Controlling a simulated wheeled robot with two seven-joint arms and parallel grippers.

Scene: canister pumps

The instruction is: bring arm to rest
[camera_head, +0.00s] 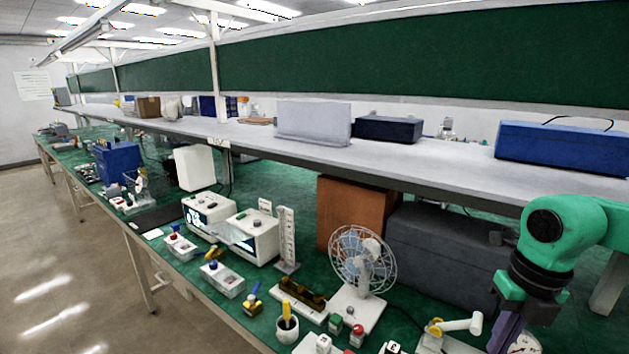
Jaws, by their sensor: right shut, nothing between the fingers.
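My right arm is green and black and comes in from the right edge, bent downward over the near right end of the green bench (400,330). My right gripper (505,335) is at the bottom edge, partly cut off by the frame, and is shut with nothing in it. A white device with a yellow ring (455,327) stands just left of it; I cannot tell whether they touch. My left gripper is out of view.
A white fan (362,262) stands left of my arm, with a dark grey box (440,250) behind. A grey shelf (400,163) carrying a blue box (560,147) runs above the bench. Small devices crowd the front edge. The floor (60,270) at left is clear.

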